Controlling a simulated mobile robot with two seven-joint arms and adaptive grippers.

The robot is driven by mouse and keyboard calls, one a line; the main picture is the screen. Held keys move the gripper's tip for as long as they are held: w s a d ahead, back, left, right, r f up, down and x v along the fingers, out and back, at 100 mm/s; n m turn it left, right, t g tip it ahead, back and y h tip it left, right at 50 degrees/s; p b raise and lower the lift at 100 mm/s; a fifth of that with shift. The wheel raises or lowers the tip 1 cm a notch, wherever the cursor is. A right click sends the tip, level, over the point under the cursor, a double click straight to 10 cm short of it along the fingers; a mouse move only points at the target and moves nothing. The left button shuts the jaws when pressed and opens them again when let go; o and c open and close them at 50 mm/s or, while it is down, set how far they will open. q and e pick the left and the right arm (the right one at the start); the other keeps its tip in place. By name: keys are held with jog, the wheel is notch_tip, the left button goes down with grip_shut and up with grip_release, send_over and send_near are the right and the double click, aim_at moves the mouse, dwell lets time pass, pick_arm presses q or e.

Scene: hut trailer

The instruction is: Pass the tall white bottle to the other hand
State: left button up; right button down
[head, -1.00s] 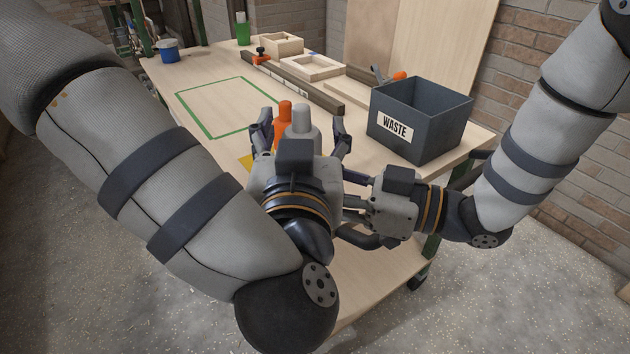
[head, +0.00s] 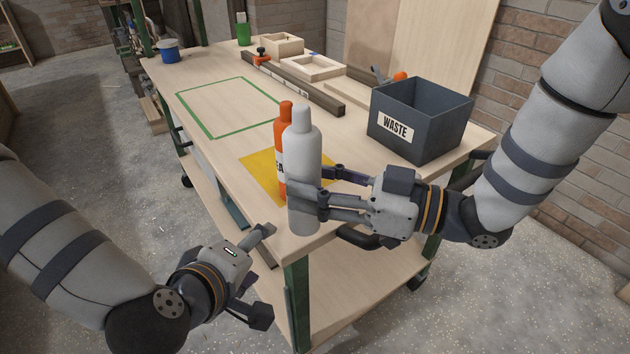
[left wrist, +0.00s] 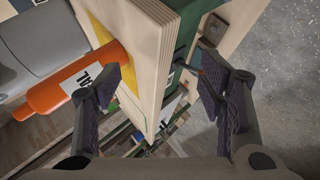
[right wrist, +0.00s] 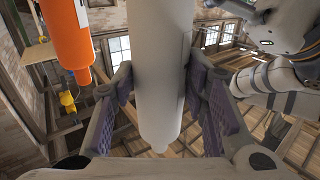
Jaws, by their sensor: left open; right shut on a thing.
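The tall white bottle (head: 303,150) is upright at the near corner of the workbench, in front of an orange bottle in the head view. My right gripper (head: 312,187) is shut around its lower middle, reaching in from the right. The right wrist view shows the bottle (right wrist: 160,60) between both finger pads. My left gripper (head: 265,275) is open and empty, lower left of the bottle and off the bench's near side. The left wrist view shows its spread fingers (left wrist: 165,95) with nothing between them but background near the bench edge.
A dark WASTE bin (head: 445,130) stands to the right. A green outlined rectangle (head: 207,133) farther back is empty. Wooden trays lie beyond.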

pick_arm(q)
jog(key=s+f+m+g, duration=0.3)
jog(key=s+f+g, duration=0.1)
jog(key=s+f, duration=0.45)
jog(key=s+a+f+m+g+y, duration=0.1)
jog(key=s+a+f+m+g, duration=0.1)
jog(key=s, duration=0.4)
jog(key=s+a+f+m+g+y, duration=0.1)
jog(key=s+a+f+m+g, duration=0.1)
jog(key=s+a+f, duration=0.3)
jog(key=s+a+f+m+g+y, duration=0.1)
jog(key=s+a+f+m+g, duration=0.1)
jog(key=s+a, duration=0.5)
jog(key=shift+s+f+m+g, duration=0.4)
jog(key=shift+s+f+g, duration=0.4)
jog(key=shift+f, duration=0.15)
